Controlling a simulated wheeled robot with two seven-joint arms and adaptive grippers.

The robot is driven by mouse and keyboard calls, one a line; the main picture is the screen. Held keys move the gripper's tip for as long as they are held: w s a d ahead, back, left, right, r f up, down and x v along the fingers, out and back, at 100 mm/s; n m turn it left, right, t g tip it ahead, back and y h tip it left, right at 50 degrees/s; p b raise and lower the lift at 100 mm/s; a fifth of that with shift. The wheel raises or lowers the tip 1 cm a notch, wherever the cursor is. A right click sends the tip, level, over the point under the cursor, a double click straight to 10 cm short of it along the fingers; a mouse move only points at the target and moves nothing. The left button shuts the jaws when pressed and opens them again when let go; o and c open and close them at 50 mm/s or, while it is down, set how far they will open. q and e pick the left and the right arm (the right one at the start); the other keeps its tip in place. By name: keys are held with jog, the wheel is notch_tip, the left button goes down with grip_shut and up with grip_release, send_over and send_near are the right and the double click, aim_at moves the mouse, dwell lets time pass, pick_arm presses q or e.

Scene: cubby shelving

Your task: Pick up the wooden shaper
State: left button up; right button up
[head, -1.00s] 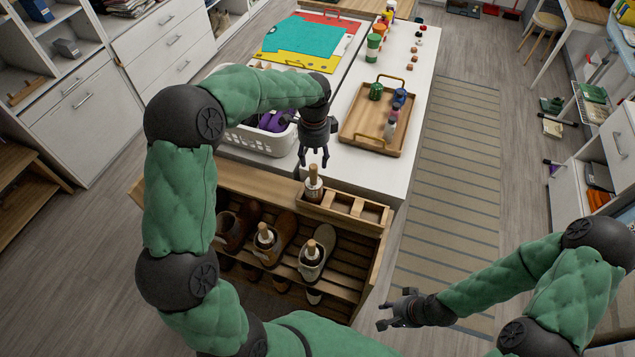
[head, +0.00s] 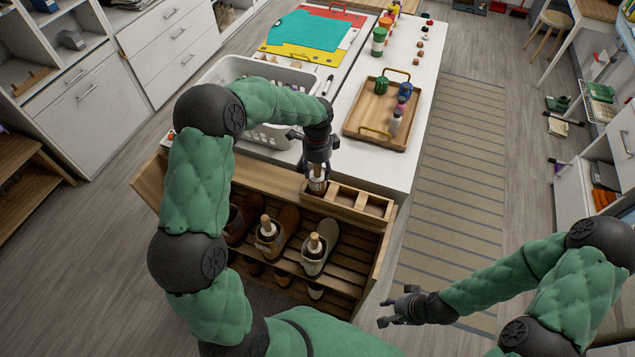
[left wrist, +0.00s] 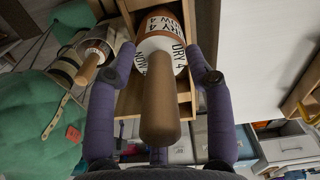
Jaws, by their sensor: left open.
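A wooden shaper (head: 317,186) with a brown handle and a white band with black lettering stands in the left compartment of the small wooden organizer (head: 345,206). My left gripper (head: 318,178) is over it with its fingers pointing down. In the left wrist view the shaper's handle (left wrist: 159,105) lies between the spread fingers of my left gripper (left wrist: 158,60), and I see no clear finger contact. Two similar shapers (head: 266,228) (head: 315,244) stand in shoes on the rack below. My right gripper (head: 405,308) is empty, its fingers apart, right of the rack.
The slatted wooden shoe rack (head: 345,285) holds several shoes. On the white counter (head: 400,178) behind are a wooden tray (head: 360,122) with small bottles and a white basket (head: 275,72). A striped rug (head: 455,170) lies on the floor at right.

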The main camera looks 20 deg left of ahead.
pick_arm(q)
grip_shut()
jog(key=shift+r, duration=0.1)
